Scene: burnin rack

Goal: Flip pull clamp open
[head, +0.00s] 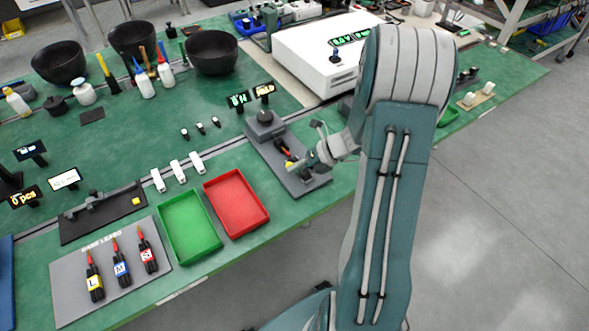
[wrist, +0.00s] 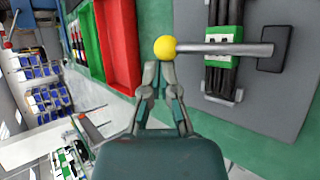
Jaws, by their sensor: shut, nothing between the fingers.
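The pull clamp shows in the wrist view as a metal lever (wrist: 222,48) with a yellow ball knob (wrist: 165,47) at its left end and a dark block (wrist: 273,57) at its right end. The lever lies across black cables and a green-and-white part (wrist: 222,60) on a grey plate. My gripper (wrist: 157,72) is shut and empty, its fingertips just below the knob in the picture; whether they touch it I cannot tell. In the head view my gripper (head: 306,166) is over the clamp's grey plate (head: 262,150), partly covering the clamp; the yellow knob (head: 289,165) shows beside it.
A red tray (head: 236,204) and a green tray (head: 190,226) lie left of the clamp plate. A round dark knob (head: 265,117) stands at the plate's far end. A white box (head: 328,50) stands behind. Three labelled leads lie on a grey board (head: 70,285) at front left.

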